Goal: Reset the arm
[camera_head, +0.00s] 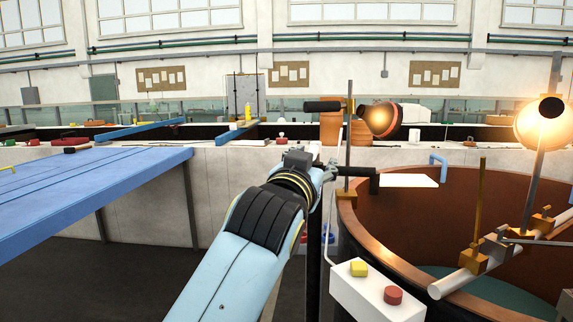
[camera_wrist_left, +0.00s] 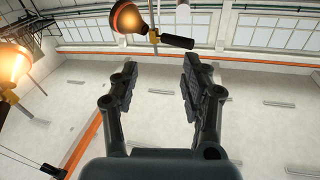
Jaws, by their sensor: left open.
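My left arm comes in from the lower middle of the head view, light blue with a black pad. Its gripper (camera_head: 326,172) is raised in front of the long white wall, left of the round tank. In the left wrist view the gripper (camera_wrist_left: 152,85) shows two dark fingers standing wide apart. Nothing is between them; the wall and windows show behind. My right gripper is in neither view.
A copper-lined round tank (camera_head: 400,268) stands at right. A lit lamp (camera_head: 382,119) hangs near my gripper; another lamp (camera_head: 541,122) is at far right. A white box with yellow and red buttons (camera_head: 376,292) is close. A blue table (camera_head: 80,195) lies left.

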